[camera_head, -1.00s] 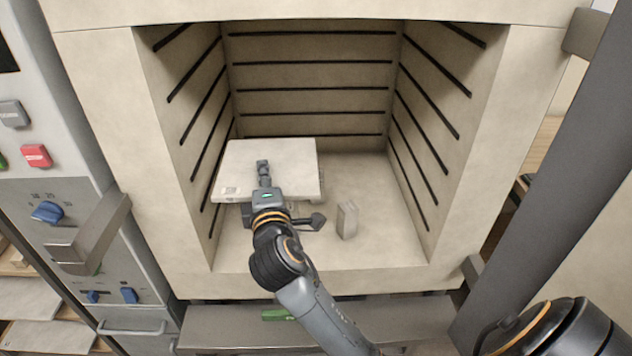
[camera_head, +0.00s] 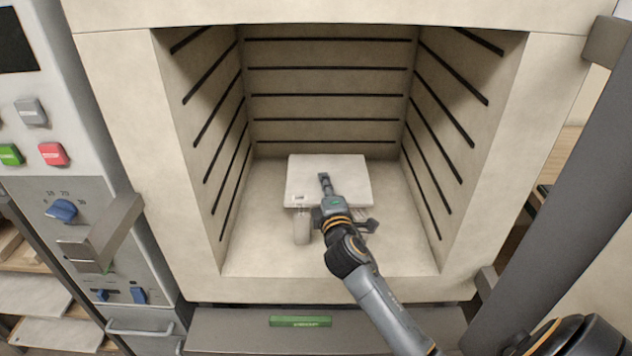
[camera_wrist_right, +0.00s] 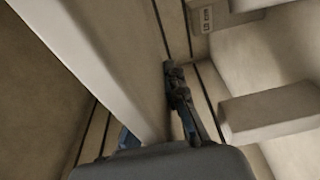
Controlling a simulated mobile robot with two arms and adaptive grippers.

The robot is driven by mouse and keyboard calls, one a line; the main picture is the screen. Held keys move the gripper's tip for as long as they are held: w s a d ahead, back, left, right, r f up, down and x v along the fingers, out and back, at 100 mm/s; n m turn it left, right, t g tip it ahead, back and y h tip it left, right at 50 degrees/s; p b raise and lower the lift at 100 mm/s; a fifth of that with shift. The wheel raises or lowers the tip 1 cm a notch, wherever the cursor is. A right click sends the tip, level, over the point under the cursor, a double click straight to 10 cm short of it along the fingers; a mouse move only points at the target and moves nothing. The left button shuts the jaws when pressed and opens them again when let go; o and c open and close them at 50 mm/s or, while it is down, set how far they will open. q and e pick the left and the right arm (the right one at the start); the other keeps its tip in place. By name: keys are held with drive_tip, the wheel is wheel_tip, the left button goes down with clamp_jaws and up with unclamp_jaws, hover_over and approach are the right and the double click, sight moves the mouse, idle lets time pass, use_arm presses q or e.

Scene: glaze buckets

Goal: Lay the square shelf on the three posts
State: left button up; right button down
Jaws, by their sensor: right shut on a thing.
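The square shelf (camera_head: 329,178), a pale flat slab, is inside the kiln chamber, roughly level in the head view. My right gripper (camera_head: 325,184) is shut on its front edge; the slab also shows between the fingers in the right wrist view (camera_wrist_right: 118,55). One pale post (camera_head: 301,230) stands on the kiln floor near the shelf's front left corner, left of the gripper. A post-like block (camera_wrist_right: 268,112) shows at the right of the wrist view. The other posts are hidden behind the shelf and my arm. I cannot tell whether the shelf touches any post. My left gripper is out of view.
The kiln chamber has side walls and a back wall (camera_head: 325,80) with dark grooves. Its floor (camera_head: 405,235) is bare to the right of the shelf. A control panel with a handle (camera_head: 100,235) stands at the left; a grey upright (camera_head: 560,190) stands at the right.

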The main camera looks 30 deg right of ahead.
drive_tip(key=shift+d, duration=0.2)
drive_tip(key=f, duration=0.1)
drive_tip(key=f+b, duration=0.1)
drive_tip(key=f, duration=0.1)
drive_tip(key=shift+w+d+f, duration=0.1)
drive_tip(key=shift+d+f, duration=0.1)
drive_tip(key=shift+f, duration=0.05)
drive_tip(key=shift+f, duration=0.1)
drive_tip(key=shift+f+b, duration=0.35)
drive_tip(key=c, duration=1.7)
unclamp_jaws()
drive_tip(key=shift+f, duration=0.25)
drive_tip(key=shift+c, duration=0.2)
drive_tip(key=o, duration=0.3)
drive_tip(key=shift+o, duration=0.2)
drive_tip(key=shift+r, duration=0.1)
drive_tip(key=shift+r, duration=0.1)
